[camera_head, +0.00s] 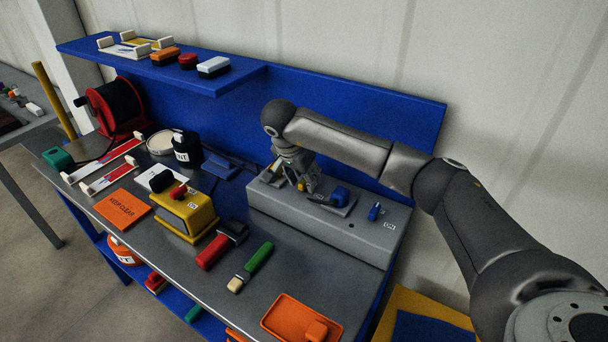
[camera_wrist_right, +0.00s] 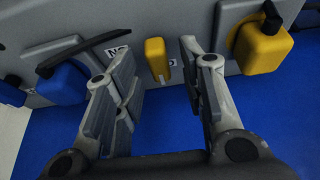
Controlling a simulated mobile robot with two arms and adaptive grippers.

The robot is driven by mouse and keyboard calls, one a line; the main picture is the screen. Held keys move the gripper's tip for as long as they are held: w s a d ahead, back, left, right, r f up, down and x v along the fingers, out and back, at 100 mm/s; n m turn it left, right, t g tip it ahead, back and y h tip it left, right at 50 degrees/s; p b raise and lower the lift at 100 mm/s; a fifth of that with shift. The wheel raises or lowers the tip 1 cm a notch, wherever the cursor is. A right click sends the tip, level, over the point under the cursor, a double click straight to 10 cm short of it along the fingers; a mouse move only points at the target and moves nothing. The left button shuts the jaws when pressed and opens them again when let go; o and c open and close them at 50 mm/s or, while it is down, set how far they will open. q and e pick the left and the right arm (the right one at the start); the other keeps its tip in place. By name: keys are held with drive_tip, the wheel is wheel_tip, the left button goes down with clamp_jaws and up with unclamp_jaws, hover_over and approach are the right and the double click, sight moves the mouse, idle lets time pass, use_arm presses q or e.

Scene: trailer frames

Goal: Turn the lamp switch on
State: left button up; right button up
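A grey control box (camera_head: 320,229) stands at the back right of the bench. A small yellow switch (camera_head: 301,187) is on its top, with a blue rotary handle (camera_head: 341,196) and a small blue switch (camera_head: 375,211) to its right. Which of these is the lamp switch I cannot tell. My right gripper (camera_head: 306,182) points down over the yellow switch. In the right wrist view the fingers are spread, with the yellow switch (camera_wrist_right: 155,57) showing between them, apart from both. White labels, partly hidden, sit beside it. My left gripper is not in view.
A larger yellow housing with a black lever (camera_wrist_right: 262,45) and the blue handle (camera_wrist_right: 66,82) flank the gripper. A blue shelf (camera_head: 160,72) hangs at the upper left. An orange tray (camera_head: 280,326), a yellow box (camera_head: 187,215) and several tools lie on the grey bench (camera_head: 215,284).

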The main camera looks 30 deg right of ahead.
drive_tip(key=shift+f, duration=0.2)
drive_tip(key=shift+c, duration=0.3)
clamp_jaws()
drive_tip(key=shift+m, duration=0.3)
drive_tip(key=m+g, duration=0.1)
drive_tip(key=m, duration=0.3)
drive_tip(key=shift+w+g+h+b, duration=0.1)
drive_tip(key=shift+g+h+b, duration=0.25)
drive_tip(key=shift+g+h, duration=0.05)
drive_tip(key=m+g, duration=0.1)
drive_tip(key=m, duration=0.2)
drive_tip(key=m+g, duration=0.1)
drive_tip(key=m, duration=0.2)
drive_tip(key=m+g+y+b, duration=0.1)
drive_tip(key=m, duration=0.2)
drive_tip(key=shift+w+d+m, duration=0.1)
drive_tip(key=shift+m, duration=0.2)
drive_tip(key=shift+m+g+y+b, duration=0.6)
drive_tip(key=shift+m+b, duration=0.6)
drive_tip(key=shift+m, duration=0.9)
